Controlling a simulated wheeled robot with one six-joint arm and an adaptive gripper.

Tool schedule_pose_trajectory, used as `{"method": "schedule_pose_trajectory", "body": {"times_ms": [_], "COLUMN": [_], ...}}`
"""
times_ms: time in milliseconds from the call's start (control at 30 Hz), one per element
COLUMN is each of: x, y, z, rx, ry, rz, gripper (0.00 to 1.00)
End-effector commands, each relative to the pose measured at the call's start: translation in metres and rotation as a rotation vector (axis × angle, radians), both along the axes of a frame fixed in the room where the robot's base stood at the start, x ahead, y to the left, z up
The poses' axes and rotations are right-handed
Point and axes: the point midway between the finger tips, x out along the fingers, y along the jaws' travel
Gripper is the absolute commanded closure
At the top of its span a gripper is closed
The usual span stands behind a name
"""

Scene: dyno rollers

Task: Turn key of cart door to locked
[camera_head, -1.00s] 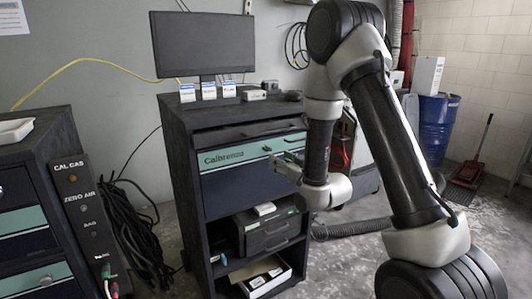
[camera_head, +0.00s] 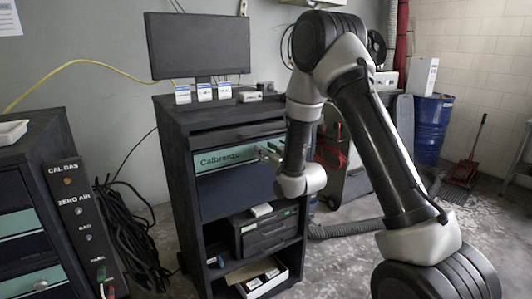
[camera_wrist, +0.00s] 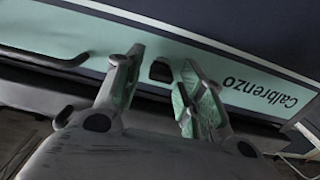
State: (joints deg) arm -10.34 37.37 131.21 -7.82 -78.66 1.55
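The dark cart (camera_head: 178,150) stands in the middle of the head view. Its door has a teal stripe (camera_head: 225,158) lettered "Calbrenzo"; the stripe also shows upside down in the wrist view (camera_wrist: 235,82). A small dark knob-like piece (camera_wrist: 160,71), which looks like the key, sits on the stripe in the wrist view. My gripper (camera_wrist: 159,68) is open, with one finger on each side of this piece and visible gaps. In the head view my gripper (camera_head: 268,152) is at the right part of the stripe, and the key cannot be made out there.
A dark bar handle (camera_wrist: 42,57) is to the left in the wrist view. A monitor (camera_head: 198,45) stands on the cart. A dark case (camera_head: 268,232) and a white box (camera_head: 262,279) sit on its lower shelves. Another cabinet (camera_head: 45,140) and black cables (camera_head: 125,235) are left.

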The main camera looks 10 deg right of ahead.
Motion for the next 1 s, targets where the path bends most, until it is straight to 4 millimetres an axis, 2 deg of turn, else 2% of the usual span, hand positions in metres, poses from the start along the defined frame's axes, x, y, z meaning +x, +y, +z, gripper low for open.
{"method": "schedule_pose_trajectory", "body": {"times_ms": [33,167,200,567,1000], "x": [-0.0001,-0.0001,-0.0001,-0.0003,-0.0007], "y": [0.0,0.0,0.0,0.0001,0.0015], "z": [0.0001,0.0001,0.0001,0.0002,-0.0001], "rx": [0.0,0.0,0.0,-0.05,-0.373], "ry": [0.0,0.0,0.0,-0.016,-0.122], "rz": [0.0,0.0,0.0,0.0,0.0], "gripper": [0.75,0.99,1.0,1.0,1.0]}}
